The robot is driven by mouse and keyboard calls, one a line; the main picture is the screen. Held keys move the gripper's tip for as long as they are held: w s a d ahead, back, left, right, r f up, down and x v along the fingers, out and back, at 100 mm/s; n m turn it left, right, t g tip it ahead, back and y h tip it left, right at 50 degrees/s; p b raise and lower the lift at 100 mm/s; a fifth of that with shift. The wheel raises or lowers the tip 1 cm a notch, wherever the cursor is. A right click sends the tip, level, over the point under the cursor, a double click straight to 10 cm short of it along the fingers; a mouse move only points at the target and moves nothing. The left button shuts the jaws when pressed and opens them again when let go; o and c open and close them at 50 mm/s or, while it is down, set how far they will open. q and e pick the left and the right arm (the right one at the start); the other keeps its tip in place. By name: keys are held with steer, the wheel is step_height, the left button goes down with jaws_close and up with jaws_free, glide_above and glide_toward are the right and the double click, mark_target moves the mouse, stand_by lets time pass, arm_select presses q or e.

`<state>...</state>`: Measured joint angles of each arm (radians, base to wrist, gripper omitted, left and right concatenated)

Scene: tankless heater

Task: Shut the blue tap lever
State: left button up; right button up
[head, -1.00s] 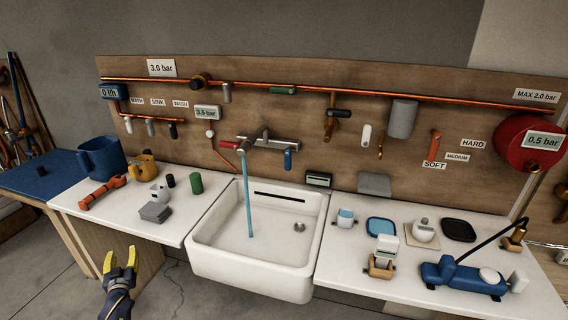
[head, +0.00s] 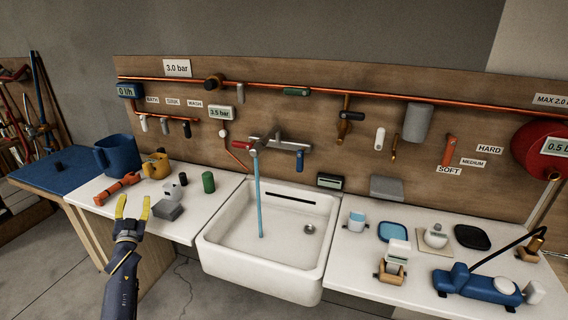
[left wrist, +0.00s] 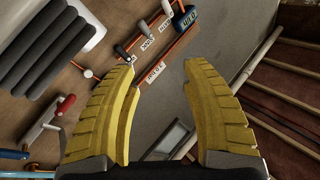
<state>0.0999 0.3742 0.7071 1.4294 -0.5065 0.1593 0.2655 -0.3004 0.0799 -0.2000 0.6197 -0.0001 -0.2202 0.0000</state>
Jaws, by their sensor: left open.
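The blue tap lever (head: 300,160) hangs down at the right end of the chrome mixer tap (head: 280,143) on the board above the sink. The red lever (head: 253,151) is at the tap's left end. A blue stream of water (head: 259,205) falls from the tap into the white sink (head: 225,262). My left gripper (head: 133,207) has yellow fingers spread open and empty. It is at the front edge of the left counter, well left of the blue lever. In the left wrist view the open fingers (left wrist: 158,75) point at the board; the red lever (left wrist: 66,104) shows at left.
The left counter holds a blue jug (head: 113,153), an orange wrench (head: 117,188), a yellow mug (head: 157,166), a grey block (head: 168,210) and a green cylinder (head: 208,182). Small outlets (head: 165,125) and the 3.5 bar display (head: 220,113) are on the board left of the tap.

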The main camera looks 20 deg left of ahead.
arm_select(q)
steer(key=w+d+r+m+t+h, duration=0.3)
steer(key=w+d+r, duration=0.3)
steer(key=w+d, duration=0.3)
steer(key=n+g+h, duration=0.1)
steer(key=g+h, duration=0.1)
steer(key=h, duration=0.6)
glide_toward(299, 163)
steer(key=w, duration=0.7)
steer(key=w+a, duration=0.1)
steer(key=w, duration=0.3)
steer(key=shift+w, duration=0.2)
steer(key=shift+c, duration=0.2)
jaws_close()
